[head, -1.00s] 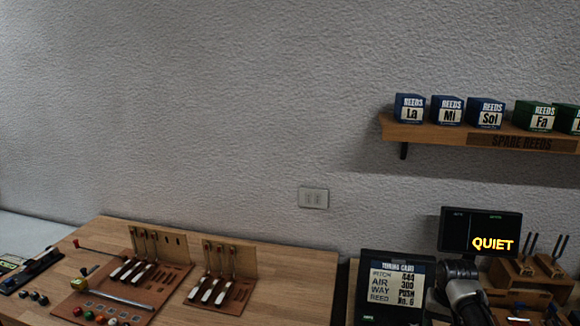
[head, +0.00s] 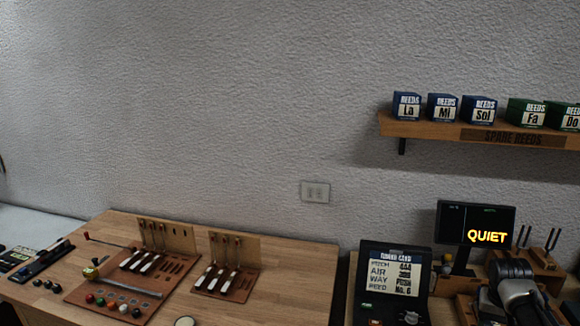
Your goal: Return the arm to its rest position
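A link of my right arm (head: 513,290), grey and black, shows at the lower right among the things on the right bench. Its gripper fingers do not show. My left gripper is out of view. A black screen (head: 476,225) reading "QUIET" stands just behind the arm link. A tuning card (head: 395,275) on a dark device stands to the left of it.
The wooden table (head: 300,270) holds two brown boards with upright backs, the larger one (head: 95,285) and the smaller one (head: 240,285). A shelf (head: 430,130) carries several reed boxes. Wooden fork holders (head: 545,265) stand near the arm. The table's right part is bare.

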